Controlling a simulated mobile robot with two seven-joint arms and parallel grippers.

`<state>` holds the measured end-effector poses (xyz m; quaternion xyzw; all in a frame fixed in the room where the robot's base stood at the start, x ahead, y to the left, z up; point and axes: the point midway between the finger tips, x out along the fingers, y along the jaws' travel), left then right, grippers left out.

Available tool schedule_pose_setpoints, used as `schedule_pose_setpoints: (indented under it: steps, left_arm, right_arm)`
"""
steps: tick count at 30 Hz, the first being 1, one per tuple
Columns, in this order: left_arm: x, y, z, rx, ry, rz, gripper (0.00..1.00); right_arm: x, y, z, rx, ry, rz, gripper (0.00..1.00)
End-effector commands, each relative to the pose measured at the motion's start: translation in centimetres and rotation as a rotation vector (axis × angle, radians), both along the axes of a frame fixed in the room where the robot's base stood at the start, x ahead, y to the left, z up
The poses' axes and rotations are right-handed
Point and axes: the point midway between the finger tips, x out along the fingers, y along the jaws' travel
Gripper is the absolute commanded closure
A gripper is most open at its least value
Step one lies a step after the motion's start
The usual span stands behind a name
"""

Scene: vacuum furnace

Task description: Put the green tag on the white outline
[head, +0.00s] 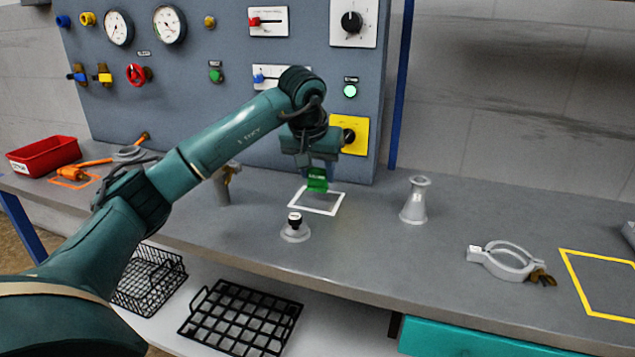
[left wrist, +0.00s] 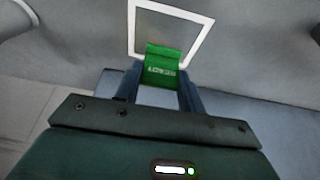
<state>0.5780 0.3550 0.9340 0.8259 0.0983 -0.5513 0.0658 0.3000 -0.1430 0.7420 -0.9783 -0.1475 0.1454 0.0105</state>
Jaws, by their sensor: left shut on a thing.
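The green tag (head: 317,180) is held in my left gripper (head: 317,168) above the grey bench, over the back part of the white outline (head: 329,210). The outline is a white square drawn on the bench top. In the left wrist view the green tag (left wrist: 161,68) sits between the two fingers of the left gripper (left wrist: 160,84), which are shut on it. There the tag overlaps the near edge of the white outline (left wrist: 204,38). The tag looks raised from the bench, but the exact gap is hard to tell. My right gripper is not in view.
A small black-knobbed fitting (head: 295,228) stands in front of the outline. A grey flanged cone (head: 415,200) stands to its right, and a ring clamp (head: 506,262) lies farther right beside a yellow outline (head: 570,262). The control panel (head: 235,115) rises behind.

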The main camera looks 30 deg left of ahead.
Motion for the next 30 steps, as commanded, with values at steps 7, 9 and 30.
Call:
schedule_pose_setpoints:
  steps: [7, 9, 30]
  left_arm:
    - [0.0, 0.0, -2.4, -0.001, 0.000, 0.000, 0.82]
    - [0.0, 0.0, -2.3, -0.001, -0.001, 0.000, 0.82]
    - [0.0, 0.0, -2.5, -0.001, 0.000, 0.000, 0.39]
  right_arm:
    - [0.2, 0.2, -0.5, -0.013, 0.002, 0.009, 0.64]
    - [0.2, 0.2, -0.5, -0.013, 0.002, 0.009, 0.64]
    - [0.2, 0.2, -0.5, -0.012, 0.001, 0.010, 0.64]
